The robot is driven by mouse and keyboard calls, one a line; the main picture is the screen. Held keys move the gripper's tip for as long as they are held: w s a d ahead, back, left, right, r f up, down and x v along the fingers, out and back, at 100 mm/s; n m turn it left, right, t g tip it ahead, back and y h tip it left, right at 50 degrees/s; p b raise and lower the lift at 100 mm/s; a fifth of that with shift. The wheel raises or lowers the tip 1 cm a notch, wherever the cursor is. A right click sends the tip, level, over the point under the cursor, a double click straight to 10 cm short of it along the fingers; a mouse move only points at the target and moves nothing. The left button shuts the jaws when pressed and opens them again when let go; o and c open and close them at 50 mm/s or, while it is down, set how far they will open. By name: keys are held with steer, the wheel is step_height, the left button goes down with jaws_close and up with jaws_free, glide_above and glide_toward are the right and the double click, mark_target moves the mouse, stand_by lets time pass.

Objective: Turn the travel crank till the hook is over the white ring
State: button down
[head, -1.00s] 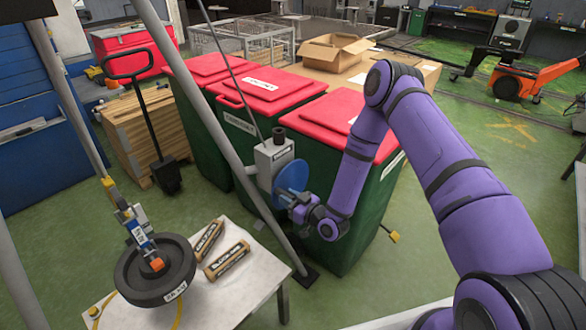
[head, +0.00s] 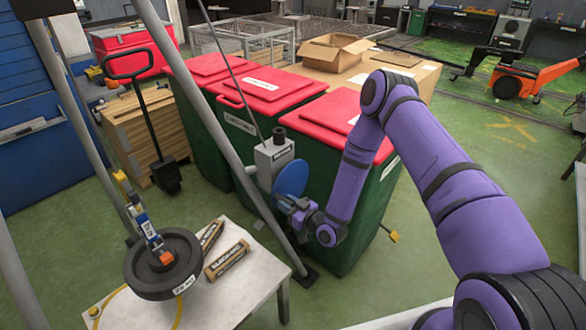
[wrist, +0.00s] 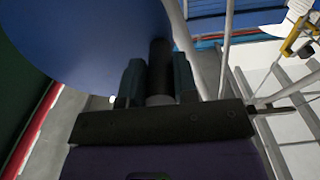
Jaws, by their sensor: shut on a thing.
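The travel crank is a blue disc (head: 291,178) on a grey box (head: 272,157) fixed to a slanted grey post. In the wrist view the blue disc (wrist: 80,40) fills the upper left. My gripper (head: 294,204) is at the disc's near side; in the wrist view its jaws (wrist: 160,85) are closed on the dark crank handle (wrist: 160,60). The hook end (head: 152,237), with yellow, blue and orange parts, hangs at the left and meets a black round weight (head: 140,273) at its orange centre. I cannot make out a white ring.
A pale table (head: 245,290) stands under the weight, with two brown-and-black boxes (head: 228,260) and a yellow curved line on it. Red-lidded green bins (head: 345,190) stand close behind the crank. Slanted grey poles frame the left. Green floor is open at the right.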

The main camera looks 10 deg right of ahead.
steer(key=shift+s+f, duration=0.1)
steer(key=shift+f, duration=0.4)
steer(key=shift+w+d+f, duration=0.1)
steer(key=shift+f, duration=0.5)
steer(key=shift+w+d+f, duration=0.1)
steer(key=shift+f, duration=0.45)
